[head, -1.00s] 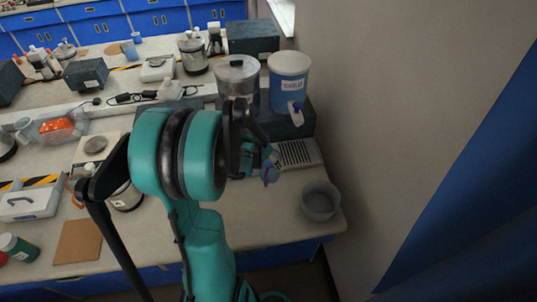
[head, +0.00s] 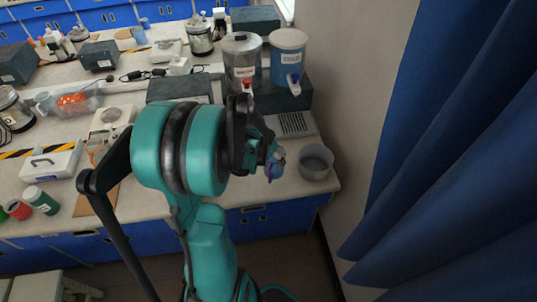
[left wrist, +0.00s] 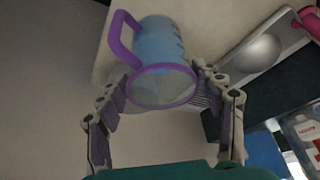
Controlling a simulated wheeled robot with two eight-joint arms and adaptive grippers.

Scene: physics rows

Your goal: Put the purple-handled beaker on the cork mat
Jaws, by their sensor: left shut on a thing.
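My left gripper (head: 268,158) is shut on the purple-handled beaker (head: 276,166), near the counter's front right edge. In the left wrist view the gripper (left wrist: 165,95) has a finger on each side of the beaker (left wrist: 160,42). The beaker is pale blue with a purple rim and a purple loop handle pointing to the upper left. The cork mat (head: 82,207) lies at the counter's front edge on the left, partly covered by my arm. My right gripper is out of view.
A grey bowl (head: 316,163) stands just right of the beaker. Two dispensers (head: 242,60) (head: 288,55) stand behind on a dark block. A white case (head: 50,160) and a green-and-white jar (head: 40,199) are near the mat. A blue curtain (head: 450,150) hangs at right.

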